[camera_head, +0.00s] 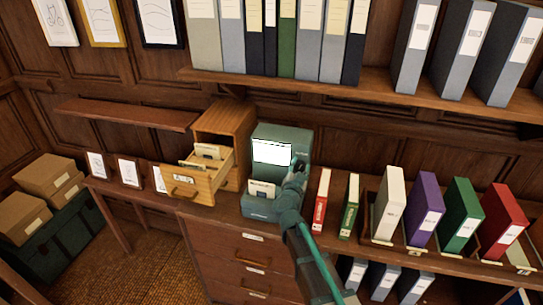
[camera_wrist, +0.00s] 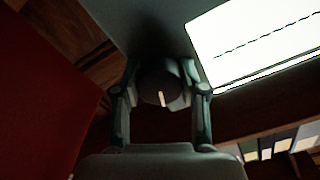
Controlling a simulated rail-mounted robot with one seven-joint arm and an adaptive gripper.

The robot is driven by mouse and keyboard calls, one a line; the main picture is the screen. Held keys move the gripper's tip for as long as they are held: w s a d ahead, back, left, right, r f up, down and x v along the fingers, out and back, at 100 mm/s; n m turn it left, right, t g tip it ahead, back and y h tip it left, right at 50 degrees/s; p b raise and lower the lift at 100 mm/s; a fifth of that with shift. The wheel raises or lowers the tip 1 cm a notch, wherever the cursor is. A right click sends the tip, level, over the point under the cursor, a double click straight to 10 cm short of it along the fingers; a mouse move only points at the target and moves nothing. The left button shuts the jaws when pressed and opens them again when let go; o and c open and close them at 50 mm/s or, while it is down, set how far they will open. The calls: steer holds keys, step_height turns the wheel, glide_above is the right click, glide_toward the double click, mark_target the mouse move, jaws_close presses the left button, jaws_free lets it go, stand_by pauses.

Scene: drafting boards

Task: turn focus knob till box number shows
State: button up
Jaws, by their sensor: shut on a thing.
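A teal microfiche reader (camera_head: 268,137) stands on the wooden cabinet in the middle of the head view. Its screen (camera_head: 271,153) glows white. In the wrist view the screen (camera_wrist: 262,38) shows only a dashed dark line, with no readable number. The dark round focus knob (camera_wrist: 160,88) has a pale pointer mark and sits beside the screen. My gripper (camera_wrist: 161,94) is shut on the knob, one finger on each side. In the head view my gripper (camera_head: 297,173) is at the reader's right side and hides the knob. A card (camera_head: 262,188) stands at the reader's base.
An open wooden drawer (camera_head: 197,180) with cards juts out left of the reader. Red (camera_head: 321,200) and green (camera_head: 350,206) binders stand close on the right, with more binders beyond. A shelf of binders (camera_head: 380,90) runs above.

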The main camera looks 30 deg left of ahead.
steer(key=shift+c, duration=0.5)
steer(key=shift+f+m+b, duration=0.25)
steer(key=shift+m+b, duration=0.65)
steer(key=shift+m, duration=0.1)
steer(key=m+b, duration=0.1)
steer(key=m, duration=0.1)
steer(key=shift+m+b, duration=0.3)
steer(key=shift+b, duration=0.1)
steer(key=shift+r+m, duration=0.25)
steer(key=shift+m, duration=0.45)
steer(key=shift+b, duration=0.3)
steer(key=shift+f+m+b, duration=0.2)
steer(key=shift+m+b, duration=0.6)
steer(key=shift+m, duration=0.3)
steer(key=shift+r+m, duration=0.2)
steer(key=shift+m, duration=0.4)
